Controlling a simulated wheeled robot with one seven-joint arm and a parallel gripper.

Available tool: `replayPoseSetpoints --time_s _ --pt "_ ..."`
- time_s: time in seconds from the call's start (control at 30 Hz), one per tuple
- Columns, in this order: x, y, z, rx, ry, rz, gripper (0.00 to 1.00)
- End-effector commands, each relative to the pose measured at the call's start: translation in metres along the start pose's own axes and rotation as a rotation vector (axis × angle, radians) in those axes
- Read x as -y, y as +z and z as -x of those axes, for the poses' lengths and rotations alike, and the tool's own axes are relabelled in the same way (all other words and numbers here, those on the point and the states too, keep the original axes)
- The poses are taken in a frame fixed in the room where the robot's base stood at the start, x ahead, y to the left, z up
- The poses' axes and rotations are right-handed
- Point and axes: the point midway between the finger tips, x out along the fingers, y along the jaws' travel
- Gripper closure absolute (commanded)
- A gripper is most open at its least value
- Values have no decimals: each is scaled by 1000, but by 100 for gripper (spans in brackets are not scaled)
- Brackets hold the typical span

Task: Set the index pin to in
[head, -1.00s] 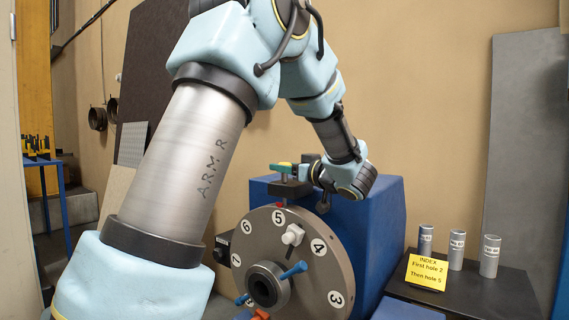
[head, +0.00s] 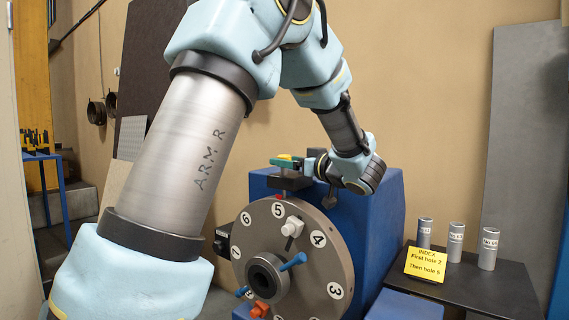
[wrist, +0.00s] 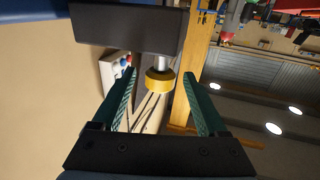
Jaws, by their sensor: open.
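The index pin shows in the wrist view as a yellow knob (wrist: 158,82) on a bright metal shaft coming out of a dark block (wrist: 125,28). In the head view the block (head: 290,182) sits above the rim of the numbered grey disc (head: 318,250), near hole 5. A small red part shows below the block at the rim. My gripper (wrist: 162,78) is open, its two green-padded fingers on either side of the knob with gaps on both sides. In the head view my gripper (head: 287,162) is at the block's top, and the knob is mostly hidden there.
The disc carries a white fitting (head: 292,227) and a hub with blue handles (head: 293,262). A blue housing (head: 385,215) stands behind it. At the right a dark table holds several grey tubes (head: 455,242) and a yellow index note (head: 426,264).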

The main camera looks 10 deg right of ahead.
Motion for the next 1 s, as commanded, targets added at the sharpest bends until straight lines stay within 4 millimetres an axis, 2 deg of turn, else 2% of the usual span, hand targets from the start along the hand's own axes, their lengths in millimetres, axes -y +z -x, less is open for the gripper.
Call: replayPoseSetpoints --time_s 0.2,0.43,0.6,1.0 --pt "0 2 46 1 4 0 24" --pt "0 2 79 0 2 -1 24" --pt "0 1 88 1 -1 -1 24" --pt "0 1 88 1 0 -1 24"
